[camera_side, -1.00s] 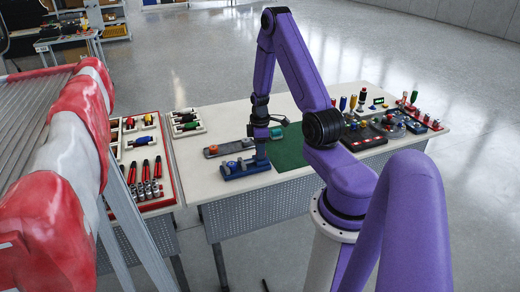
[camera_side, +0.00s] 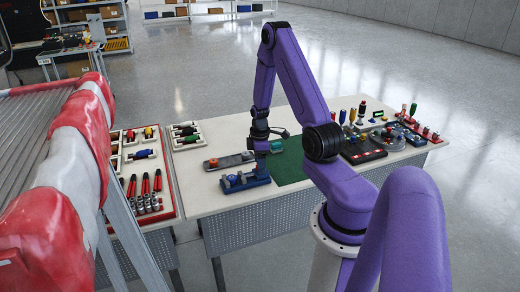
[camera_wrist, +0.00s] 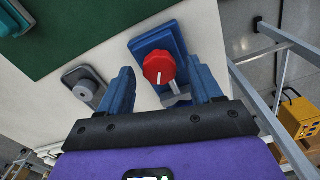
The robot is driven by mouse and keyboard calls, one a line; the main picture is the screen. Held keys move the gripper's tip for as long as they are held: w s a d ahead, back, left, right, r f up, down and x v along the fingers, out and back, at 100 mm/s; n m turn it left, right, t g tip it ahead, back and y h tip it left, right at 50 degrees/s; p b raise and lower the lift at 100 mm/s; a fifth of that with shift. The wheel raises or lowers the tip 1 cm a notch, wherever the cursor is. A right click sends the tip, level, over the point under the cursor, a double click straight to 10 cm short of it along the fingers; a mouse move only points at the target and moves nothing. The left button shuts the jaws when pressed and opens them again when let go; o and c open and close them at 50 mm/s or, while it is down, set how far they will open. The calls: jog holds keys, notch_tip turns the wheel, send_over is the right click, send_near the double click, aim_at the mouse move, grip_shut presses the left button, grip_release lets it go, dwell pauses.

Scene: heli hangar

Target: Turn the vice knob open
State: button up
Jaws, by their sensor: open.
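The blue vice (camera_side: 245,182) sits near the front left edge of the white table. In the wrist view my gripper (camera_wrist: 162,78) is open, with one blue finger on each side of the knob. Gaps show between both fingers and the knob.
A grey device (camera_side: 230,160) lies behind the vice; in the wrist view its grey knob (camera_wrist: 84,90) is near the left finger. A green mat (camera_side: 290,165) is to the right. Tool trays (camera_side: 175,190) stand left. Several small items crowd the table's right end.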

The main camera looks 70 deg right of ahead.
notch_tip(320, 180, up, 17)
dwell(0.6)
jog(key=shift+a+r, duration=0.1)
jog(key=shift+a, duration=0.05)
jog(key=a+r+n, duration=0.3)
jog(key=a, duration=1.9)
jog(key=s+a+n, duration=0.3)
jog(key=s+a, duration=0.9)
jog(key=s, duration=0.5)
jog(key=shift+r, duration=0.3)
jog(key=shift+s, duration=0.1)
